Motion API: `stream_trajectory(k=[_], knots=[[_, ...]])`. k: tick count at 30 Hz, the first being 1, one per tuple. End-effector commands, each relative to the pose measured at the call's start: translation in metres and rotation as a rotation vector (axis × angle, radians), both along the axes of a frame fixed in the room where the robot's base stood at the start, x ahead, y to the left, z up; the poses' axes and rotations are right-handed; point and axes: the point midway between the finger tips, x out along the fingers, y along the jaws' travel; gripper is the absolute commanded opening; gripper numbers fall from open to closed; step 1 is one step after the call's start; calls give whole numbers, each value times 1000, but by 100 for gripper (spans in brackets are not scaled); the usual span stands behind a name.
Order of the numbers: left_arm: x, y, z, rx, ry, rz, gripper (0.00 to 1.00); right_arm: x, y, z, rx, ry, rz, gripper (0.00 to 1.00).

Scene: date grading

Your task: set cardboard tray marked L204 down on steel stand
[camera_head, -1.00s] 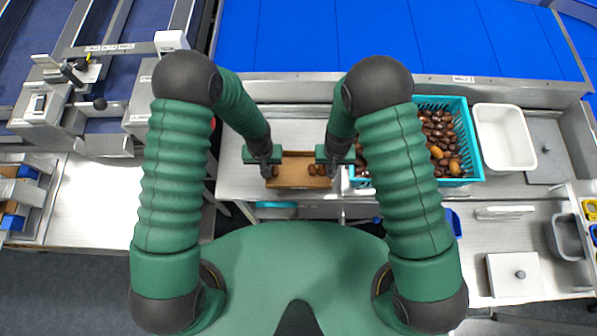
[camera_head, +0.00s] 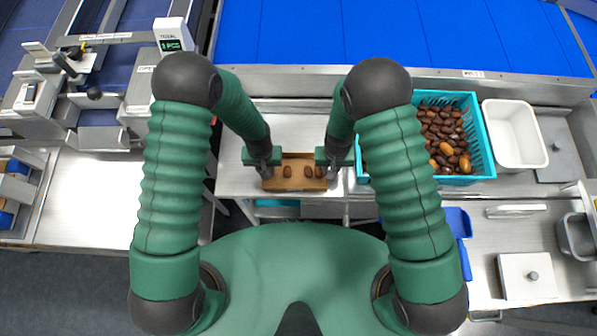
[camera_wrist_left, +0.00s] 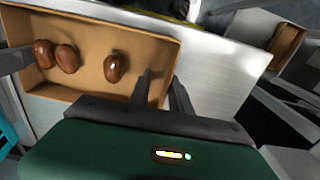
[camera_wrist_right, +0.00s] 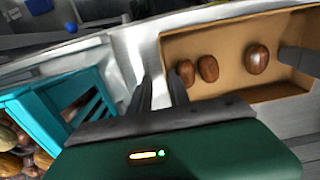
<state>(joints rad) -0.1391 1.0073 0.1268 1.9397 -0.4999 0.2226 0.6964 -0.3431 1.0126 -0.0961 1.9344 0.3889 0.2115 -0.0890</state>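The cardboard tray (camera_head: 296,184) is brown, shallow and open, with several dates in it; no L204 mark is readable. My left gripper (camera_head: 264,168) is shut on its left end wall, one finger inside and one outside, as the left wrist view (camera_wrist_left: 165,90) shows. My right gripper (camera_head: 332,168) holds the right end wall likewise, seen in the right wrist view (camera_wrist_right: 162,90). The tray looks about level over the front part of a steel top (camera_head: 235,180), which I take as the steel stand. I cannot tell whether they touch.
A teal basket of dates (camera_head: 483,140) stands right of the tray, close to my right gripper. A white bin (camera_head: 515,135) is beyond it. A blue conveyor (camera_head: 400,35) runs behind. A bare steel table (camera_head: 95,195) lies to the left, below a machine with a small display (camera_head: 173,38).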

Motion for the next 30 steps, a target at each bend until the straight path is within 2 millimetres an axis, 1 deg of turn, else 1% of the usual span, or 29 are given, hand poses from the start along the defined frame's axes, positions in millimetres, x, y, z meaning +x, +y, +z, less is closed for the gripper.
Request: stream_trajectory(k=[5, 7, 11, 15, 18, 23, 26, 29, 30], knots=[[0, -1, 1, 1, 0, 0, 24, 0, 0, 0, 2, 0, 0, 24], [1, -1, 6, 1, -1, 0, 24, 0, 0, 0, 2, 0, 0, 24], [1, 0, 27, 0, -3, 2, 24, -1, -1, 0, 2, 0, 0, 24], [1, 2, 53, -2, -3, 2, 24, -1, -1, 0, 1, 0, 0, 24], [1, 3, 68, -3, -1, 3, 24, -1, -1, 0, 1, 0, 0, 24], [1, 3, 78, -2, 2, 0, 24, 0, 0, 3, 1, -1, 0, 24], [0, 3, 79, -2, 2, 0, 24, 1, 0, 16, 2, -3, 2, 24], [0, 3, 79, -2, 2, 0, 24, 2, 0, 40, 3, -5, 2, 24], [0, 3, 79, -2, 2, 0, 24, 2, 0, 51, 3, -6, 1, 24]])
